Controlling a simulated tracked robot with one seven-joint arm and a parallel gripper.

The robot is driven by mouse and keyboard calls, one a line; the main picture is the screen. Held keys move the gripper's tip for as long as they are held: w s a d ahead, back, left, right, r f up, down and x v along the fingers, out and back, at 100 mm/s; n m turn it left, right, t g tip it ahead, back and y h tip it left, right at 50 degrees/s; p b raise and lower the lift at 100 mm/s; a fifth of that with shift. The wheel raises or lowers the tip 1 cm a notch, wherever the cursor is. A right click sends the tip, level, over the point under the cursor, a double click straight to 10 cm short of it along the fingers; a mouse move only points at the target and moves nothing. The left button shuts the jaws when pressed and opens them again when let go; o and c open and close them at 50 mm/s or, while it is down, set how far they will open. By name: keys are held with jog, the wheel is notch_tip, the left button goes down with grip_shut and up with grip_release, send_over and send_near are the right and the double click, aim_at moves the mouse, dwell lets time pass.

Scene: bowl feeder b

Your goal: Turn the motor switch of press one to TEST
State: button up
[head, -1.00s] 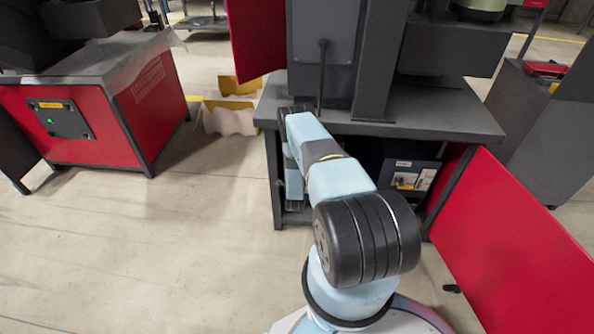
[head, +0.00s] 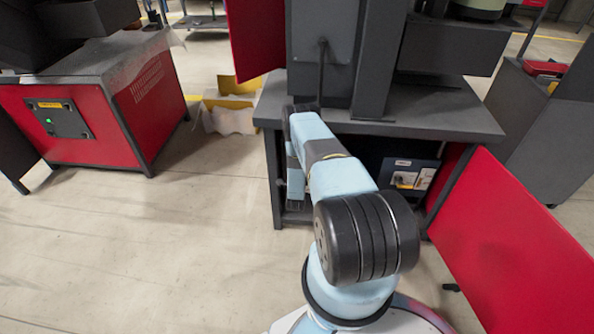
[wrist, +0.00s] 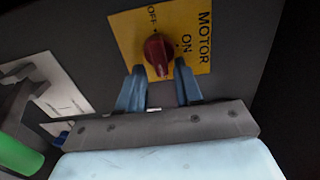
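The motor switch is a dark red knob (wrist: 157,54) on a yellow plate (wrist: 124,34) in the wrist view. The plate reads MOTOR, OFF and ON and appears turned sideways; I see no TEST label. The knob's upper end lies near the OFF mark; its exact setting is hard to tell. My gripper (wrist: 159,72) is open, with one blue finger at each side of the knob's lower part. I cannot tell whether either finger touches it. In the head view the switch and my gripper are hidden behind the press and my arm.
In the wrist view a white label (wrist: 48,84) and a green cylinder (wrist: 18,154) are at the left. The head view shows the press table (head: 440,118), an open red door (head: 515,240) at right and a red cabinet (head: 75,125) at left.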

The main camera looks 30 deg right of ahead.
jog(key=shift+a, duration=0.15)
jog(key=v, duration=1.3)
jog(key=shift+s+a, duration=0.2)
jog(key=shift+s, duration=0.05)
